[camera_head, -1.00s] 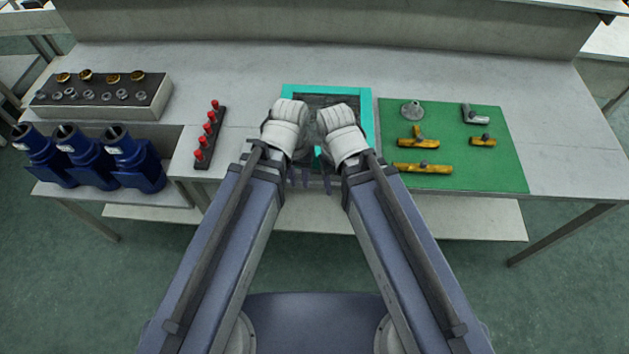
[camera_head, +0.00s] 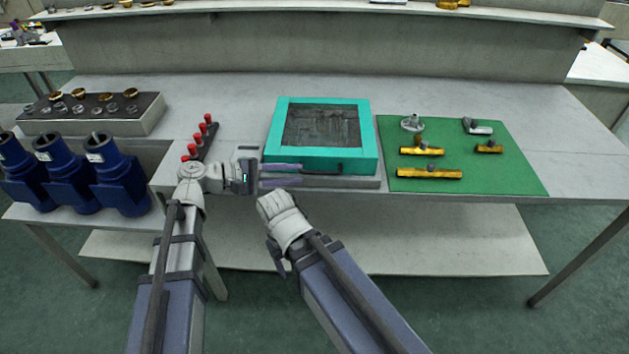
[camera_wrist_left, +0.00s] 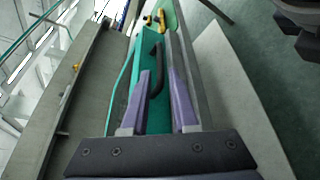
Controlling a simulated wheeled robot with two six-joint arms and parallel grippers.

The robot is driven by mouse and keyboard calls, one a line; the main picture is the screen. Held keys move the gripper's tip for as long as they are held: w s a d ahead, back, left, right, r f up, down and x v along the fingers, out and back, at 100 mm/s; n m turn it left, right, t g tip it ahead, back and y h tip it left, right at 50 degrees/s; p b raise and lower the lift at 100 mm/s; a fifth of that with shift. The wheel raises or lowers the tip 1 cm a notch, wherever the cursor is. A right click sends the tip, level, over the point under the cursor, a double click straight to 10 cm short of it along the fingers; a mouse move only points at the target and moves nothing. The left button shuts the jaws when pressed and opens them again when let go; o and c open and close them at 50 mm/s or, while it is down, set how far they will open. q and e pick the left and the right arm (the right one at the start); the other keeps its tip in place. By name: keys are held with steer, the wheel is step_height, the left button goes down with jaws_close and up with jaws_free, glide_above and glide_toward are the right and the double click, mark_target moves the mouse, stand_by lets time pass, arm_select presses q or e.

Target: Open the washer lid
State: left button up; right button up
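The washer (camera_head: 320,157) is a teal box on the bench with a dark panel in its lid (camera_head: 322,125). The lid lies shut. A black handle (camera_head: 325,168) runs along its front side; it also shows in the left wrist view (camera_wrist_left: 157,70). My left gripper (camera_head: 301,174) is open and empty at the front left of the washer. Its two purple fingers (camera_wrist_left: 161,80) point along the front side, with the handle ahead, in line with the gap between them. My right wrist is just in front of the bench edge; its fingers are hidden or unclear.
A green mat (camera_head: 470,165) with brass and grey parts lies to the right. A rack with red-topped pegs (camera_head: 207,135) stands close behind my left wrist. Blue pump housings (camera_head: 115,180) and a grey parts block (camera_head: 90,118) are at the left. The bench behind the washer is clear.

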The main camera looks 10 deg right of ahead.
mark_target(315, 173)
arm_select(q)
steer(key=shift+b+x, duration=0.85)
steer(key=shift+x, duration=3.15)
steer(key=shift+c, duration=0.4)
jaws_close()
